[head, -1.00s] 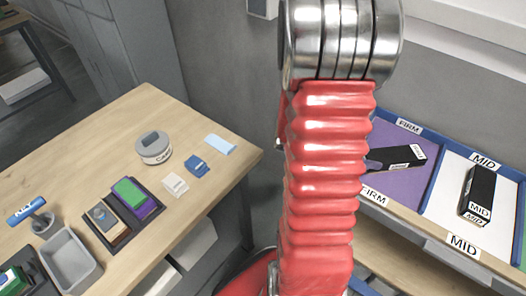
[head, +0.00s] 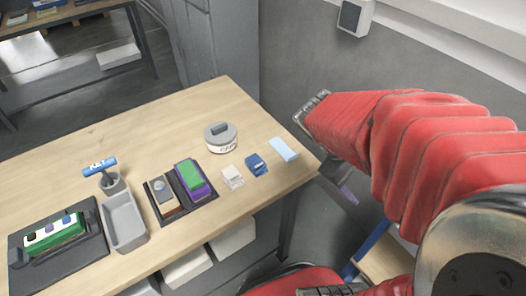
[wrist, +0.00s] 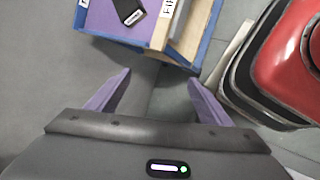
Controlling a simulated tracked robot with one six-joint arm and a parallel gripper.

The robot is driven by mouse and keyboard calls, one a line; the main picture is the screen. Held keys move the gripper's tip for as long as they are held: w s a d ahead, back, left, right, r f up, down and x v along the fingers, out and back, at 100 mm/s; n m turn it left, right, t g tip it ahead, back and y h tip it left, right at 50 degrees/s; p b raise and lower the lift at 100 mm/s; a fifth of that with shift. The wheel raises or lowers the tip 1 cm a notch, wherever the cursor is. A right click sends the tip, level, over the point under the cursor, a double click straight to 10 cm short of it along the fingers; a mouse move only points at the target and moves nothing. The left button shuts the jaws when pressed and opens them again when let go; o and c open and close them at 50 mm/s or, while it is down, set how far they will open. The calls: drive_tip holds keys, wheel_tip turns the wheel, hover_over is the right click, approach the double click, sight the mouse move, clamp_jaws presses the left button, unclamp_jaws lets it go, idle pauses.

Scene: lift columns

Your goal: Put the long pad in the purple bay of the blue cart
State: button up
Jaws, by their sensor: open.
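The blue cart (wrist: 208,38) shows at the top of the wrist view, with a corner of its purple bay (wrist: 102,22). A black pad with a white end label (wrist: 128,11) lies in that bay, cut off by the frame, so I cannot tell its full length.
A wooden table (head: 90,150) holds a black two-slot tray (head: 181,208), a grey bin (head: 124,222), a round tin (head: 221,138), small blocks and a green device (head: 53,235) on a dark mat. A grey wall (head: 300,60) stands behind. Floor between table and cart is open.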

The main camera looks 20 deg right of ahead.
drive_tip(key=w+a+r+m+t+y, duration=0.1)
drive_tip(key=w+a+r+t+y, duration=0.1)
drive_tip(key=a, duration=0.9)
drive_tip(key=w+a+r+m+t+y, duration=0.2)
drive_tip(key=a+r+t+y, duration=0.2)
drive_tip(key=a, duration=0.8)
wheel_tip(320, 180, up, 2)
drive_tip(key=shift+w+r+m+t+y, duration=0.2)
drive_tip(key=shift+m+t+y, duration=0.15)
drive_tip(key=shift+t, duration=0.45)
